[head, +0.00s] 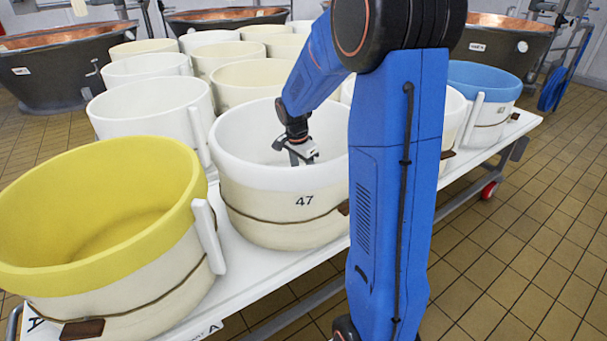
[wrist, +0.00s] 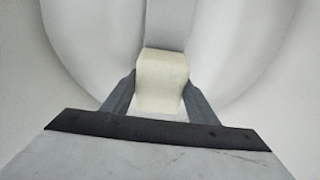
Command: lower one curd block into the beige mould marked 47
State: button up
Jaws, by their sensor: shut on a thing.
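The beige mould marked 47 (head: 262,207) stands on the white table, with a white band around its top and its number facing me. My gripper (head: 302,157) reaches down through its open top and is inside the rim. In the wrist view my gripper (wrist: 160,95) is shut on a pale cream curd block (wrist: 162,72), one finger on each side. White curved walls surround the block there. I cannot tell whether the block touches the bottom. In the head view the block is not clearly made out.
A yellow-topped mould (head: 95,210) stands close at the left, and a blue-topped mould (head: 485,78) at the right. Several pale moulds crowd behind. Copper vats (head: 60,60) line the back. My blue arm hides part of the table (head: 245,285).

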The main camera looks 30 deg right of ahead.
jog(key=shift+f, duration=0.45)
dwell(0.4)
jog(key=o, duration=1.4)
notch_tip(320, 180, up, 17)
jog(key=a, duration=0.2)
jog(key=shift+s+a, duration=0.15)
jog(key=shift+a, duration=0.15)
jog(key=shift+a+r, duration=0.1)
jog(key=shift+r, duration=0.05)
